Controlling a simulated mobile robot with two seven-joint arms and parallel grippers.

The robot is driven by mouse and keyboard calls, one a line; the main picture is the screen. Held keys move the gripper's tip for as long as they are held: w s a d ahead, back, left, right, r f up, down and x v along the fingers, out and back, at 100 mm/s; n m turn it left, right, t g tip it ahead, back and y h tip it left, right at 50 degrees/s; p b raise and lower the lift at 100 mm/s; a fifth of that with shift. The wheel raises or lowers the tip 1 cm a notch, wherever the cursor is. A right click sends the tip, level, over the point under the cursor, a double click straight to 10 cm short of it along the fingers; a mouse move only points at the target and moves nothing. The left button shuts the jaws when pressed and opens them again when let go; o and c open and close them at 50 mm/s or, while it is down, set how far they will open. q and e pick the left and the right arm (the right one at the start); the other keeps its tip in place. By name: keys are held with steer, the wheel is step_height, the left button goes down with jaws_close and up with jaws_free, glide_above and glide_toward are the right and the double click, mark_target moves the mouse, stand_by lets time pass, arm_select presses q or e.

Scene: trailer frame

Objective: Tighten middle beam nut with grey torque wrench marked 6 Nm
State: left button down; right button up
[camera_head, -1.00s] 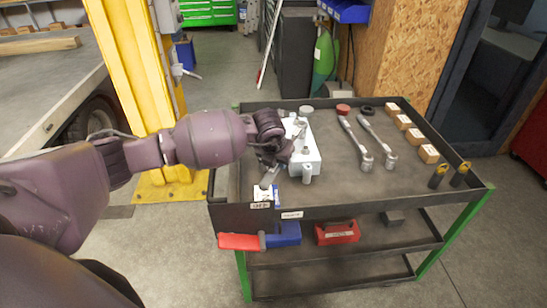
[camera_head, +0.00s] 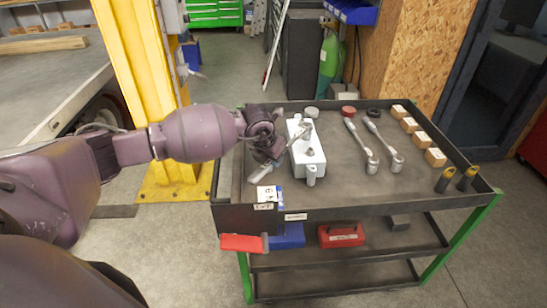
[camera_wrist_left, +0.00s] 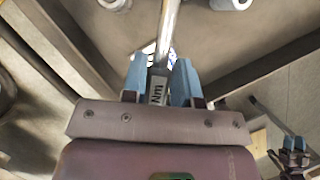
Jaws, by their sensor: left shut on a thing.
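My left gripper (camera_head: 265,155) is over the left side of the trolley, beside the grey-white block. In the left wrist view its blue-grey fingers (camera_wrist_left: 161,85) are shut on the handle of a grey torque wrench (camera_wrist_left: 167,35). The letters "Nm" show between the fingers; the number is not readable. The wrench's metal shaft runs away from the gripper, its far end out of that view. Two more wrenches lie on the trolley, one at left (camera_head: 362,145) and one at right (camera_head: 384,147). What looks like my right gripper (camera_wrist_left: 296,145) shows at the lower right edge of the wrist view. I cannot identify the middle beam nut.
The trolley (camera_head: 340,195) has a raised dark rim. The grey-white block (camera_head: 306,158) with metal fittings stands beside my gripper. Several wooden blocks (camera_head: 410,125) line the right side. A yellow post (camera_head: 140,90) stands behind my left arm. A red case (camera_head: 341,236) sits on a lower shelf.

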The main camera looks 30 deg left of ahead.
arm_select(q)
steer(key=shift+w+r, duration=0.1)
steer(key=shift+r, duration=0.1)
steer(key=a+m, duration=0.1)
steer(key=a+b, duration=0.1)
steer(key=a, duration=0.1)
steer(key=shift+w+a+m+h, duration=0.15)
steer(key=shift+w+m+h, duration=0.05)
steer(key=shift+m+h, duration=0.2)
arm_select(e)
steer(key=shift+s+f, duration=0.3)
steer(key=shift+f, duration=0.6)
arm_select(q)
steer(key=a+m+b, duration=0.1)
steer(key=w+a+b, duration=0.1)
steer(key=a, duration=0.1)
steer(key=shift+a+m+h, duration=0.1)
steer(key=shift+m+h, duration=0.2)
steer(key=shift+m, duration=0.1)
arm_select(e)
steer(key=f, duration=0.1)
steer(key=s+f, duration=0.1)
steer(key=shift+f+g, duration=0.4)
